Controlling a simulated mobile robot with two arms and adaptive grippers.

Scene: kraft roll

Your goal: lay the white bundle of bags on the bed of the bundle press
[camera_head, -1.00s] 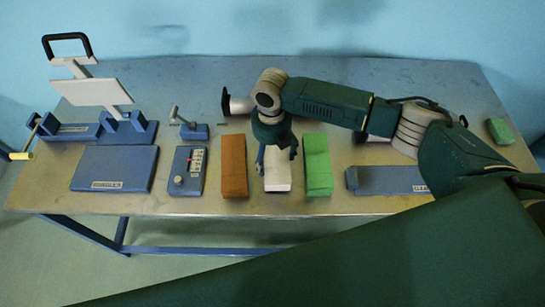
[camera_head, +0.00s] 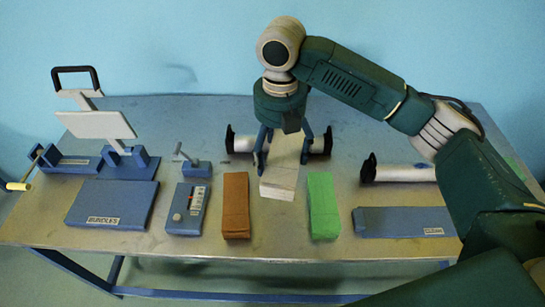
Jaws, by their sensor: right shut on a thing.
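The white bundle of bags (camera_head: 279,181) is held in my right gripper (camera_head: 283,152), whose fingers are shut on its sides. The bundle appears raised above the table, between the brown and green bundles and behind their front ends. The gripper hides part of its upper end. The bundle press (camera_head: 95,125) stands at the far left, with a tilted white plate, a black handle on top and a blue base (camera_head: 75,163). Nothing is visible on the base under the plate. My left gripper is not in view.
A brown bundle (camera_head: 235,205) and a green bundle (camera_head: 322,205) lie on the metal table. A blue pad marked BUNDLES (camera_head: 112,203), a blue control box (camera_head: 187,208) and a small blue stand (camera_head: 197,168) lie left. A white roll (camera_head: 400,173) and blue plate (camera_head: 403,221) lie right.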

